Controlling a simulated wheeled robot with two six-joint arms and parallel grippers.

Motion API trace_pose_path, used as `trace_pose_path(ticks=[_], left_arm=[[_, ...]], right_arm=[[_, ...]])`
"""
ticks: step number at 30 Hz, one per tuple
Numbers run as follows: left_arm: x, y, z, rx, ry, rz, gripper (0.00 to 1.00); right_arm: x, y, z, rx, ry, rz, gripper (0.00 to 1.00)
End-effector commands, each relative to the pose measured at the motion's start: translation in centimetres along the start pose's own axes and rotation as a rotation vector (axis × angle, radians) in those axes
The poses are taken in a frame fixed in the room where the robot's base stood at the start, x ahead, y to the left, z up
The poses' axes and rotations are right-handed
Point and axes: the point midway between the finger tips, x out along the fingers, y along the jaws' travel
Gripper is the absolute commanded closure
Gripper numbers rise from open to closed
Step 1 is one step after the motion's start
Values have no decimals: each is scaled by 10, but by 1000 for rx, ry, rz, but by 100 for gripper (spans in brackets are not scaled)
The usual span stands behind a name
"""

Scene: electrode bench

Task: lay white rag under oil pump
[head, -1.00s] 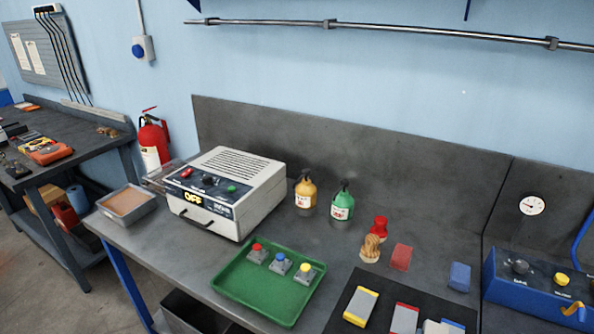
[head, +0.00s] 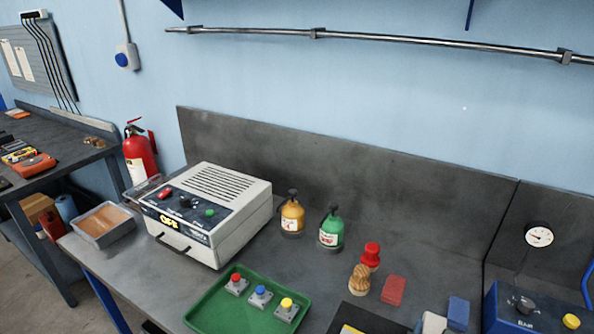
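Two small bottles with black pump tops stand upright on the grey bench: a yellow one (head: 291,217) and a green one (head: 330,233) to its right. I cannot tell which of them is the oil pump, or whether it is either. Both stand directly on the bare bench top, with no cloth visible under them. I make out no white rag. A small pale grey shape (head: 432,323) is cut off by the bottom edge, too little to identify. Neither of my grippers is in view.
A white machine (head: 207,215) stands left of the bottles, a shallow grey bin (head: 103,226) beyond it. A green tray (head: 213,309) holds three buttons. A red-topped item (head: 371,254), a wooden piece (head: 359,279), a red block (head: 393,290) and a blue block (head: 458,313) lie right.

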Motion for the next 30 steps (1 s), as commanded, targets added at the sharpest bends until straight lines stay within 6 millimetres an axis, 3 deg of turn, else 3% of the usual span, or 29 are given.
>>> trace_pose_path(ticks=[6,18,24,30], left_arm=[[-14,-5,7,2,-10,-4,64],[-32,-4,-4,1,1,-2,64],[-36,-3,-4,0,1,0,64],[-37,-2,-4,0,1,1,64]], right_arm=[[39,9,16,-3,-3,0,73],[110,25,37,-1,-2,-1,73],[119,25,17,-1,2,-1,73],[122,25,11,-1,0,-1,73]])
